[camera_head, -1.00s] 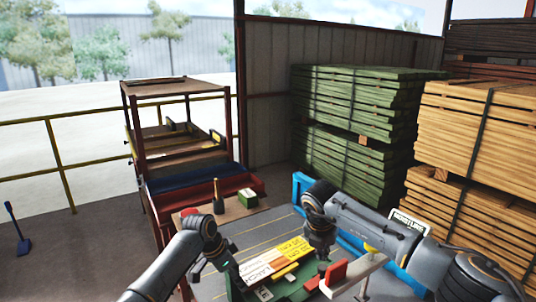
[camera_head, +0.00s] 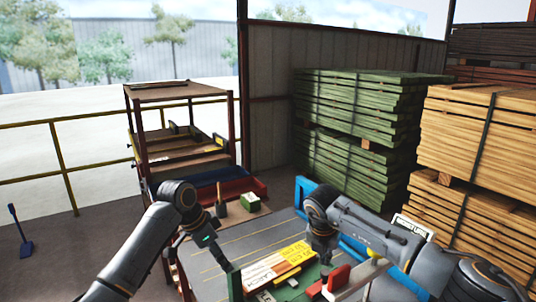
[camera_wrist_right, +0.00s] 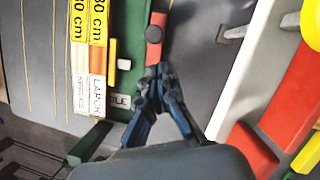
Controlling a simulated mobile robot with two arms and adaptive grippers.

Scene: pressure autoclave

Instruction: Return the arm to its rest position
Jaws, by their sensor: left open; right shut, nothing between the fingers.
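My left gripper (camera_head: 224,262) hangs over the left part of the grey worktable (camera_head: 208,281), with nothing seen in it; its fingers are small in the head view. My left arm bends high at the elbow. My right gripper (camera_head: 325,270) points down over the table, right of the yellow and white labelled boards (camera_head: 278,262). In the right wrist view its dark fingers (camera_wrist_right: 158,72) are closed together and empty.
A green tray (camera_wrist_right: 121,58) lies beside the labelled boards. A red block (camera_head: 340,278) stands right of my right gripper, near a yellow knob (camera_head: 374,253). A blue frame (camera_head: 303,186) edges the table. A rusty rack (camera_head: 178,92) and green timber stacks (camera_head: 350,105) stand behind.

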